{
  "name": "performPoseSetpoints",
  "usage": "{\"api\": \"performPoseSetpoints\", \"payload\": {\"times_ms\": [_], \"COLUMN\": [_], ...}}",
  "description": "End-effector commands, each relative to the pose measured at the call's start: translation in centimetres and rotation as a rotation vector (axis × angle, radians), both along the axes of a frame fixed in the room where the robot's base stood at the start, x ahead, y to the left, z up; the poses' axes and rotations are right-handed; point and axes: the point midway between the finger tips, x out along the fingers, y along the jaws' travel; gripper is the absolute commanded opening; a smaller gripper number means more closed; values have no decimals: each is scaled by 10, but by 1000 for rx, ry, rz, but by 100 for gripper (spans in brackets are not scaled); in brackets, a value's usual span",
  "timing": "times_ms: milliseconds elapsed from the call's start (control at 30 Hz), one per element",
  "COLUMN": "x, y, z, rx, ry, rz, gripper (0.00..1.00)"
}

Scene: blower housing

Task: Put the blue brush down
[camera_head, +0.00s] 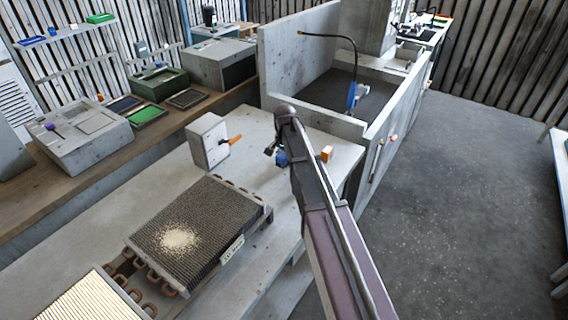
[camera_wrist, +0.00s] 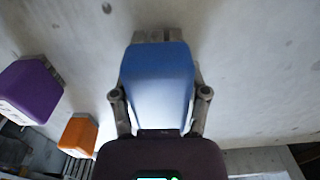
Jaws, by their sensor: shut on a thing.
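My gripper (camera_head: 274,152) is over the pale grey bench (camera_head: 330,178), beside the upright grey box with an orange lever. It is shut on the blue brush (camera_head: 281,159). In the wrist view the brush's smooth blue body (camera_wrist: 158,85) fills the space between the two fingers.
The grey box (camera_head: 209,142) and a finned coil (camera_head: 196,232) with pale dust lie left. A walled sink (camera_head: 297,70) stands behind.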

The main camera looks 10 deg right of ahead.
Motion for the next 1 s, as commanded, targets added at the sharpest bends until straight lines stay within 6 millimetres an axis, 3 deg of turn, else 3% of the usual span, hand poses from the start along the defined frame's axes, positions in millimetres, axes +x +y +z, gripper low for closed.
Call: {"api": "performPoseSetpoints", "payload": {"times_ms": [533, 567, 633, 667, 1000], "x": [0, 0, 0, 0, 0], "y": [-1, -1, -1, -1, -1], "z": [-6, -5, -5, -5, -5], "rx": [0, 0, 0, 0, 0], "ry": [0, 0, 0, 0, 0], "rz": [-1, -1, -1, -1, -2], "gripper": [14, 68, 89, 94, 94]}}
